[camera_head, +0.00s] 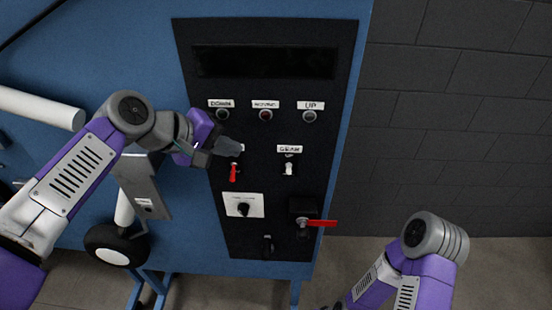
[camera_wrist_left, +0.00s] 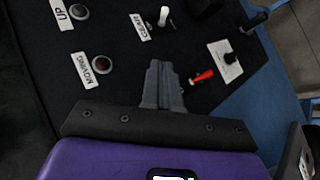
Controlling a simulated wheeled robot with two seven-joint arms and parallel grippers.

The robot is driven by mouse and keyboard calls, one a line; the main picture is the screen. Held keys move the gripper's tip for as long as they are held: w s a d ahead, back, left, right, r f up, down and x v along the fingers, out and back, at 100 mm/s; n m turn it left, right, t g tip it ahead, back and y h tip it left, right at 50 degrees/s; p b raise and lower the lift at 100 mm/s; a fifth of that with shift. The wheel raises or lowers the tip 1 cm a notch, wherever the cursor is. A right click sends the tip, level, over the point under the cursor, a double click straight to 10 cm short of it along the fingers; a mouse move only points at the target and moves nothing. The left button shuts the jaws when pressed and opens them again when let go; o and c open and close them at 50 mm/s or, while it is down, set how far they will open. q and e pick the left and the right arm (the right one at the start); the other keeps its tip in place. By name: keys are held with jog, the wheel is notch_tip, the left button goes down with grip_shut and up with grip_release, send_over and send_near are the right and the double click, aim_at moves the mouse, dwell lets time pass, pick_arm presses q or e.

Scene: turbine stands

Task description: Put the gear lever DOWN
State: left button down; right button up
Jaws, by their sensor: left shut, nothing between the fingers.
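The gear lever (camera_head: 289,168) is a small white-tipped toggle under the GEAR label (camera_head: 289,149) on the black panel. It also shows in the left wrist view (camera_wrist_left: 163,16) beside its label (camera_wrist_left: 140,27). I cannot tell its switch position for sure. My left gripper (camera_head: 232,147) is shut and empty, its tips in front of the panel to the left of the gear lever and just above the red lever (camera_head: 233,173). The tips (camera_wrist_left: 160,66) are apart from the gear lever in the wrist view. They partly cover the label above the red lever. My right gripper is out of view.
Lamps marked DOWN (camera_head: 222,115), MOVING (camera_head: 265,115) and UP (camera_head: 309,116) sit above the levers; the MOVING lamp looks dark red. Below are a rotary knob (camera_head: 243,209) and a red handle (camera_head: 322,223) sticking out right. A wheel (camera_head: 117,247) hangs at lower left.

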pick_arm(q)
jog(key=shift+f, duration=0.1)
send_near(287, 168)
jog(key=w+a+x, duration=0.1)
jog(key=x, duration=0.4)
jog(key=shift+s+d+f, duration=0.2)
jog(key=shift+d+f, duration=0.15)
jog(key=shift+d, duration=0.35)
